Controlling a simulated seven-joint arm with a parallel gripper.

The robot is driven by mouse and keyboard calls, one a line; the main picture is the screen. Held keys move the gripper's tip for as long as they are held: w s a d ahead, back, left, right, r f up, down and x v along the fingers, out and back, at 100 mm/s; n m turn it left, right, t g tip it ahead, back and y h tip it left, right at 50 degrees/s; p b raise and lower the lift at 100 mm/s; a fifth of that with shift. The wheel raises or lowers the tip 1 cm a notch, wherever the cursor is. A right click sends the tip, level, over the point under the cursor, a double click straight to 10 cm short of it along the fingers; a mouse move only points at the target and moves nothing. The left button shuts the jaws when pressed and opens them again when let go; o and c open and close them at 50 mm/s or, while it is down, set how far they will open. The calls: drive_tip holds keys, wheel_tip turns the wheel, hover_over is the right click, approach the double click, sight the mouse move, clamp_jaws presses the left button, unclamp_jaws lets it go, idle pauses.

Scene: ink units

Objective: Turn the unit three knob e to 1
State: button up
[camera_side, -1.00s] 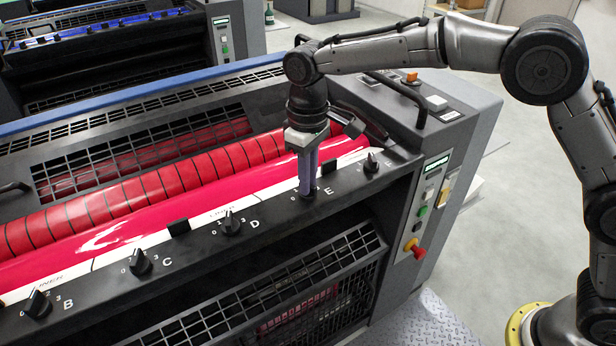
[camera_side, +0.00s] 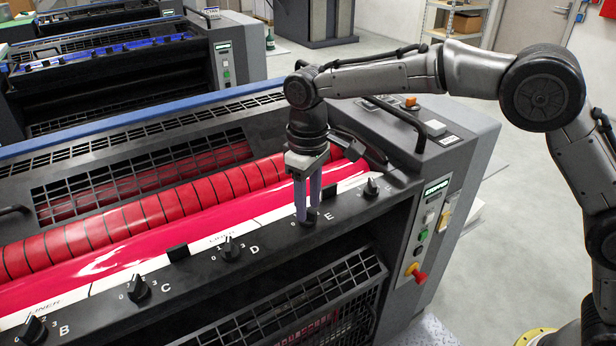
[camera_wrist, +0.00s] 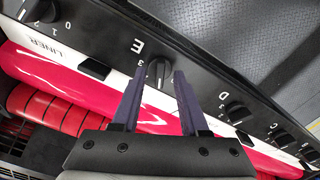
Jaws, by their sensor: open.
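The knob e (camera_side: 310,217) is a black dial on the dark front rail of the nearest ink unit (camera_side: 200,278), beside a white letter E. My gripper (camera_side: 308,210) points down over it from above, with its two purple-grey fingers apart. In the wrist view the knob (camera_wrist: 160,73) shows between the fingertips (camera_wrist: 158,74), with the letter E just above it. The fingers partly hide the knob and its scale. I cannot tell which number its pointer faces, or whether the fingers touch it.
Similar knobs C (camera_side: 138,288), D (camera_side: 229,248) and B (camera_side: 33,330) sit along the rail to the left, and another knob (camera_side: 371,188) to the right. A red roller (camera_side: 130,221) lies behind. A red stop button (camera_side: 415,273) is on the end panel.

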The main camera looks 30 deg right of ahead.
sight(308, 210)
wheel_tip(308, 210, up, 13)
drive_tip(key=shift+r, duration=0.2)
idle(0.4)
drive_tip(key=s+d+r+m+t, duration=0.15)
drive_tip(key=s+d+r, duration=0.25)
drive_tip(key=d+r, duration=0.4)
drive_tip(key=s+d+r+m+t, duration=0.2)
drive_tip(key=s+d+r, duration=0.1)
drive_tip(key=s+d, duration=0.6)
drive_tip(key=s+d+f+t, duration=0.1)
drive_tip(key=s+d+f, duration=0.15)
drive_tip(key=s, duration=0.35)
drive_tip(key=s+d+f, duration=0.1)
drive_tip(key=s+f, duration=0.3)
drive_tip(key=s, duration=0.2)
drive_tip(key=s+f+m+t, duration=0.1)
drive_tip(key=s+f, duration=0.3)
drive_tip(key=f, duration=0.7)
drive_tip(key=shift+s+d, duration=0.3)
drive_tip(key=shift+d, duration=0.05)
